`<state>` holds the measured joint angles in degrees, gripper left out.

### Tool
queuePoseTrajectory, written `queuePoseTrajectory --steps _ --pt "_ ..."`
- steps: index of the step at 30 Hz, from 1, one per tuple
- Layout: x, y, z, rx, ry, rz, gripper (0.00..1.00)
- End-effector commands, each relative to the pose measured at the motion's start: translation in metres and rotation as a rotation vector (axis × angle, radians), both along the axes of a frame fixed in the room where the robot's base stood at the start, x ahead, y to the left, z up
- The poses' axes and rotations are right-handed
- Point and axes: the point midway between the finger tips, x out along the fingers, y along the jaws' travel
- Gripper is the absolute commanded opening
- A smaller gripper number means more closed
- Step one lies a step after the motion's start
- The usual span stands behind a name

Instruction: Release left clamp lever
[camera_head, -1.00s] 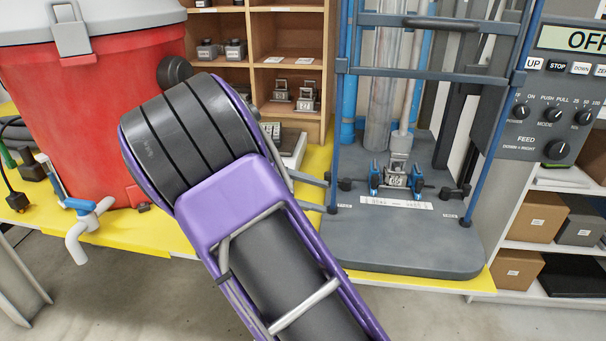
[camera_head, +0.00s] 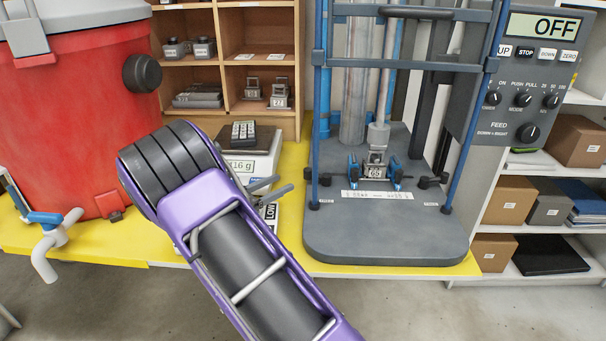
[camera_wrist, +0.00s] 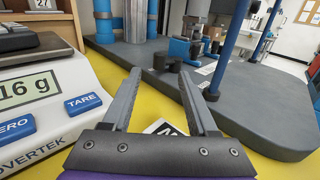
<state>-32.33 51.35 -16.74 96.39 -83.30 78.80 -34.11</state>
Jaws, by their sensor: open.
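The test machine's clamp fixture (camera_head: 376,168) stands on the grey base plate (camera_head: 385,235), with a blue lever on each side. The left blue lever (camera_head: 353,166) is upright beside the metal block. In the wrist view, blue clamp parts (camera_wrist: 180,47) and dark knobs (camera_wrist: 160,61) show ahead of the fingertips, partly overlapping; I cannot tell the levers apart there. My gripper (camera_wrist: 162,75) is open and empty, in front of the plate's near left edge and apart from the clamp. In the head view my gripper (camera_head: 272,188) is left of the machine, partly hidden by my arm.
A scale (camera_head: 255,160) reading 16 g stands close left of my gripper. A blue upright post (camera_head: 313,140) rises near the plate's left edge. A red tank (camera_head: 75,130) stands far left. The control panel (camera_head: 530,80) reads OFF. The plate's front is clear.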

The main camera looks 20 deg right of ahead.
Motion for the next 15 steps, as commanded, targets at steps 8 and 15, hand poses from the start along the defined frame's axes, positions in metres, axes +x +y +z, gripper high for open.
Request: queuePoseTrajectory --steps 8,15 --pt "0.021 -0.055 -0.001 0.001 -0.002 -0.004 0.59" --pt "0.032 -0.079 0.000 -0.001 -0.001 -0.002 0.59"
